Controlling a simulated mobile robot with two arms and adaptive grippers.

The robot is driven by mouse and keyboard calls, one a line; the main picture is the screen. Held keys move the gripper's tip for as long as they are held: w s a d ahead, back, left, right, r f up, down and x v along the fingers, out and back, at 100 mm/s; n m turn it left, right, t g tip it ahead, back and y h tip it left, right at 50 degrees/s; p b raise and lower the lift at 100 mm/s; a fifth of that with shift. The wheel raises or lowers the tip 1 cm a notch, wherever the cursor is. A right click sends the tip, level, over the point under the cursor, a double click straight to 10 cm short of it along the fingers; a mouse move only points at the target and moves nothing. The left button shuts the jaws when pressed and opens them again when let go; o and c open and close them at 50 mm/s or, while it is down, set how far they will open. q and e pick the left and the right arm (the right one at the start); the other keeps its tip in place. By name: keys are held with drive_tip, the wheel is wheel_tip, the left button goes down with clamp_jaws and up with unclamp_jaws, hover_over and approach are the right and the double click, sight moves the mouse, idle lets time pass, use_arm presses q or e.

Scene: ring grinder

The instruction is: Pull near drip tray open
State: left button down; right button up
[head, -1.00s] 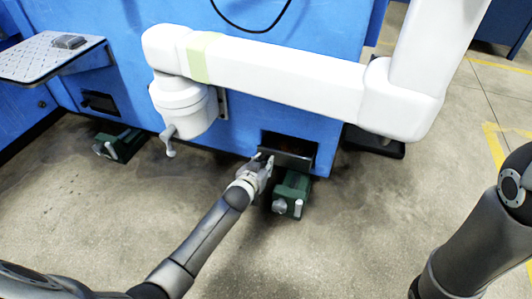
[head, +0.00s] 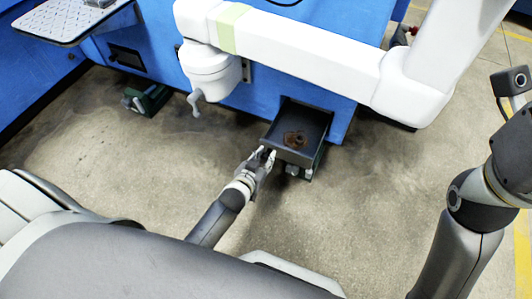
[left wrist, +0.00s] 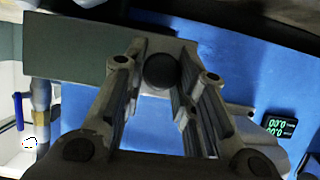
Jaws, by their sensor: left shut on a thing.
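The near drip tray (head: 312,124) is a dark open box sticking out of the blue machine in the head view. A brown, rusty patch lies on its floor. My left gripper (head: 265,157) is at the left end of the tray's front panel. In the left wrist view my left gripper (left wrist: 163,68) has its two fingers on either side of a round black knob (left wrist: 160,72), and it is shut on this knob. The tray's dark front panel (left wrist: 70,47) shows behind the fingers. My right arm shows at the right, but its fingers are out of view.
The blue machine (head: 262,85) stands behind the tray. A white arm-like unit (head: 300,50) spans above it. A green foot block (head: 152,100) and a second dark slot (head: 126,57) are at left. The concrete floor (head: 345,205) in front is clear.

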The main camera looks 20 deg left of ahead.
use_arm(q)
drive_tip(key=c, duration=1.1)
unclamp_jaws()
drive_tip(key=shift+c, duration=0.2)
drive_tip(key=shift+s, duration=0.1)
drive_tip(key=v, duration=1.1)
drive_tip(key=shift+s+r, duration=0.25)
drive_tip(key=shift+s, duration=0.1)
